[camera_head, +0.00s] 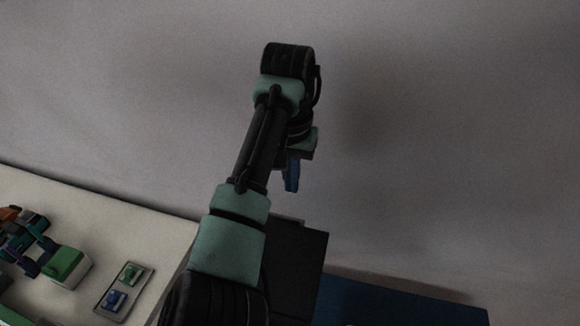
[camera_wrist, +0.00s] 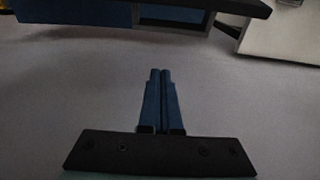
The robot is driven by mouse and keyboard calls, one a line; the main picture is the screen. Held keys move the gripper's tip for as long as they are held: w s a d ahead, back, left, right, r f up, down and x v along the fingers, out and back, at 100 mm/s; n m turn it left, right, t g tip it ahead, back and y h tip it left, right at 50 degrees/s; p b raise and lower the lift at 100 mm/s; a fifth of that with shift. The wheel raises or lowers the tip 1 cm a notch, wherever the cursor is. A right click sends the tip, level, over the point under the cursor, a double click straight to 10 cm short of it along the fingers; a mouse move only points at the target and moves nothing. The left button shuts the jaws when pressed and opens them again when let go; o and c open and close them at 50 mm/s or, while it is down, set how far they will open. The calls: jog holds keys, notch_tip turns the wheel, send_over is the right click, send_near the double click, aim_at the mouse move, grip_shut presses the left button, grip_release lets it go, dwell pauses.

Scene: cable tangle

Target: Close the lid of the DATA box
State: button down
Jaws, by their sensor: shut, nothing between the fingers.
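My gripper (camera_head: 291,187) has blue fingers that point down, in front of the bare wall and above the table's level. In the wrist view its two fingers (camera_wrist: 161,80) lie side by side, shut with nothing between them. No DATA label can be read in either view, so I cannot tell which thing is the DATA box. A small white box with a green top (camera_head: 68,266) stands on the white table (camera_head: 150,235) at the lower left, well apart from my gripper.
A tray (camera_head: 124,290) holds a green and a blue piece. Left of the green-topped box lies a jumble of orange, teal and dark parts (camera_head: 25,235). A dark panel (camera_head: 300,262) and a blue surface (camera_head: 400,300) lie at the bottom. Space around my gripper looks free.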

jog(key=shift+s+a+f+p, duration=0.3)
jog(key=shift+s+f+p, duration=0.35)
jog(key=shift+s+f, duration=0.2)
jog(key=shift+s+a+f+p, duration=0.25)
jog(key=shift+s+f+p, duration=0.45)
jog(key=shift+f, duration=0.25)
